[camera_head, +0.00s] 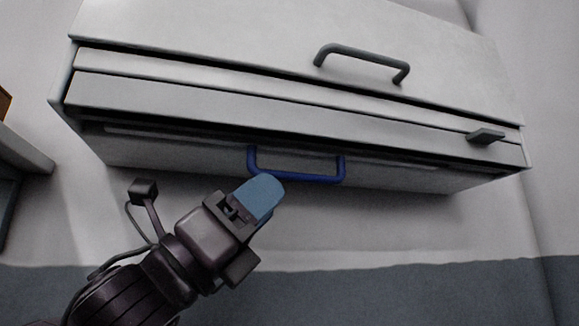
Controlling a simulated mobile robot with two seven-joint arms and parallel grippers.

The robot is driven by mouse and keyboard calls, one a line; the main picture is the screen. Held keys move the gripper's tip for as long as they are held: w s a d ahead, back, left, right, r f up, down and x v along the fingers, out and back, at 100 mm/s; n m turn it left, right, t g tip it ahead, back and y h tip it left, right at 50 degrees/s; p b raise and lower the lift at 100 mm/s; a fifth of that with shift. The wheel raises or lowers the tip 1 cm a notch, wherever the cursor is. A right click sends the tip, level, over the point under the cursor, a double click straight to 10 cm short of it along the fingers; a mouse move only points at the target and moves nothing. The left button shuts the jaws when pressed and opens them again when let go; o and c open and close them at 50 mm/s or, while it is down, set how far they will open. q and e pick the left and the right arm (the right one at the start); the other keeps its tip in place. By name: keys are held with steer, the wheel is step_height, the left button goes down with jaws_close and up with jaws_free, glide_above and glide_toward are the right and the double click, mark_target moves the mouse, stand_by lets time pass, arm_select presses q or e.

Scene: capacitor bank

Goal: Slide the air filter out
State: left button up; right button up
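A blue U-shaped handle (312,178) sticks out from the low front of a wide white cabinet (250,95) on the wall. The handle sits on a thin panel in the dark slot along the cabinet's underside; I take this panel (400,178) to be the air filter, mostly hidden inside. My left gripper (264,192) comes up from the lower left, its blue fingertips just below the handle's left end. I cannot tell if they touch it. The fingers overlap from this angle, so their opening is hidden. My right gripper is not in view.
A grey handle (362,59) is on the cabinet's upper door, and a small grey latch (486,136) sticks out at its right end. A grey shelf-like edge (22,150) stands at the far left. The wall below the cabinet is clear.

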mark_target(289, 176)
arm_select(q)
steer(key=shift+p+x, duration=0.7)
steer(key=shift+x, duration=2.05)
steer(key=shift+w, duration=0.1)
jaws_close()
